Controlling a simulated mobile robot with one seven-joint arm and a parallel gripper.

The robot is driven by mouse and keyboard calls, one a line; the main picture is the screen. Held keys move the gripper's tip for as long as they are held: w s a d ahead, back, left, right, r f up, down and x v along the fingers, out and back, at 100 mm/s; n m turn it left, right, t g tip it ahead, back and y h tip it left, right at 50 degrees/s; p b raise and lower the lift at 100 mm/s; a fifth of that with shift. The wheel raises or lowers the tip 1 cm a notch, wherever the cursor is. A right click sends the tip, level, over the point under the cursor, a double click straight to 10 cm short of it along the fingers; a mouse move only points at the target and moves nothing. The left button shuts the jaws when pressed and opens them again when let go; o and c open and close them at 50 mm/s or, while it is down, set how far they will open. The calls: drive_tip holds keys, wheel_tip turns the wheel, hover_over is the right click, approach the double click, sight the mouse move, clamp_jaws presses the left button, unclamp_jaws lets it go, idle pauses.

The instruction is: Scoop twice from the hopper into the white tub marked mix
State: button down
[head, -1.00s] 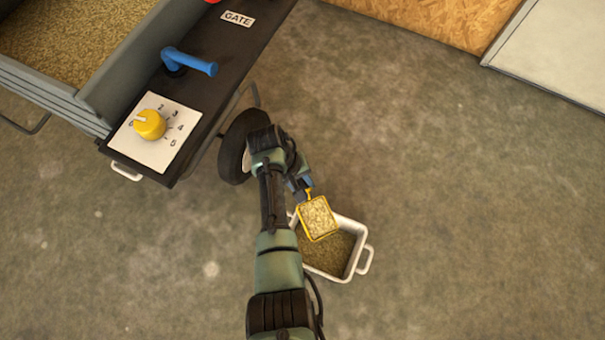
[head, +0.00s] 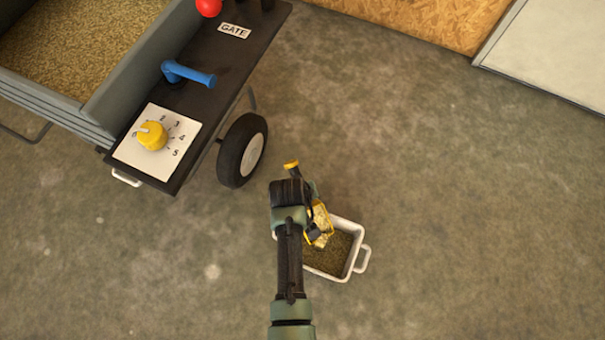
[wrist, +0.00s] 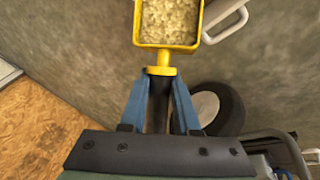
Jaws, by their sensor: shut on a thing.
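My gripper (wrist: 160,92) is shut on the dark handle of a yellow scoop, with one blue finger on each side. In the wrist view the scoop's pan (wrist: 167,44) holds pale, coarse feed (wrist: 168,20). In the head view the scoop (head: 319,224) is tilted over the left part of a white tub (head: 356,258), partly behind my wrist. Brown feed (head: 328,262) lies in the tub. No marking on the tub is readable. The grey hopper (head: 128,68) at the upper left is filled with feed (head: 70,35).
The hopper's black panel (head: 225,60) carries a blue lever (head: 190,74), a yellow dial (head: 151,136), a red knob (head: 208,7) and a GATE label (head: 234,31). A wheel (head: 242,150) stands between panel and tub. The concrete floor to the right is clear.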

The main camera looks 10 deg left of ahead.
drive_tip(key=shift+s+d+r+t+y+p, duration=0.3)
drive_tip(key=shift+s+r+t+p, duration=0.15)
drive_tip(key=shift+r, duration=0.1)
drive_tip(key=shift+s+d+r+t+y+p, duration=0.2)
drive_tip(key=shift+s+r+t+y+p, duration=0.15)
drive_tip(key=shift+r+t+p, duration=0.15)
drive_tip(key=shift+s+d+r+m+t+y+b, duration=0.15)
drive_tip(key=shift+s+d+r+t+y+b, duration=0.35)
drive_tip(key=shift+s+t, duration=0.2)
drive_tip(key=shift+s+d+r+m+t+y+b, duration=0.25)
drive_tip(key=shift+s+d+r+t+b, duration=0.15)
drive_tip(key=shift+s+t+b, duration=0.3)
drive_tip(key=shift+s+d+r+m+t+y+b, duration=0.1)
drive_tip(key=shift+s+d+r+t+y+b, duration=0.35)
drive_tip(key=shift+t, duration=0.3)
drive_tip(key=shift+s+a+r, duration=0.1)
drive_tip(key=shift+s, duration=0.05)
drive_tip(key=shift+r, duration=0.1)
wheel_tip(320, 180, up, 7)
drive_tip(key=p, duration=0.6)
drive_tip(key=shift+p, duration=0.3)
